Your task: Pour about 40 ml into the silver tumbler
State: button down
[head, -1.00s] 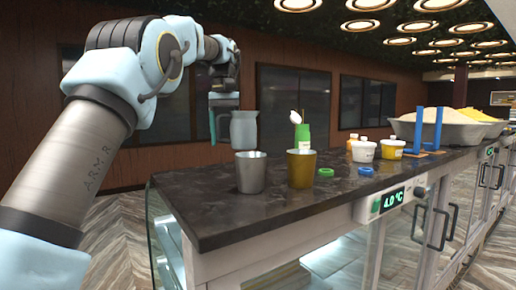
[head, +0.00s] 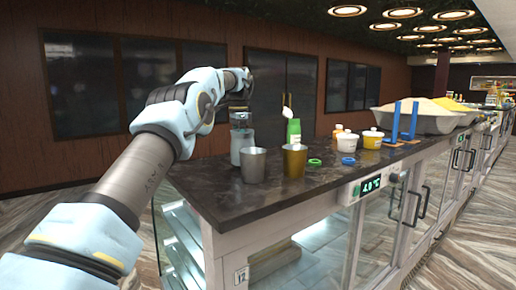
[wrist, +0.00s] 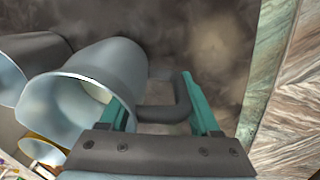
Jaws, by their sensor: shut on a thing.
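My gripper (head: 240,112) is shut on the dark handle (wrist: 170,112) of a pale grey-blue jug (head: 238,150). The jug also shows in the wrist view (wrist: 118,70), its open mouth toward the lower left with something pale inside. In the head view the jug looks upright, just behind and left of the silver tumbler (head: 253,167), which hides part of it. The silver tumbler stands upright at the counter's near end; a grey cup at the wrist view's left edge (wrist: 30,60) appears to be it. Its contents are hidden. No stream of liquid shows.
A gold tumbler (head: 294,163) stands right of the silver one. Behind it is a green container (head: 293,131) with a white top. Green (head: 314,162) and blue (head: 348,161) rings, tubs (head: 347,142), blue posts (head: 393,122) and large pans (head: 430,118) lie farther right. The front counter surface is clear.

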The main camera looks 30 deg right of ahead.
jog(key=shift+f+m, duration=0.1)
jog(key=shift+m, duration=0.2)
jog(key=shift+s+r+t, duration=0.25)
jog(key=shift+r+t, duration=0.2)
jog(key=shift+t, duration=0.1)
jog(key=shift+s+r+t, duration=0.2)
jog(key=shift+r+t, duration=0.2)
jog(key=shift+t, duration=0.15)
jog(key=s+r+t+h, duration=0.1)
jog(key=s+r+t, duration=0.3)
jog(key=r+t, duration=0.3)
notch_tip(320, 180, up, 3)
jog(key=shift+s+a+f+t, duration=0.1)
jog(key=shift+s+a+t, duration=0.15)
jog(key=shift+t, duration=0.15)
jog(key=shift+s+t, duration=0.35)
jog(key=shift+t, duration=0.55)
jog(key=shift+t+b, duration=0.3)
jog(key=shift+b, duration=0.15)
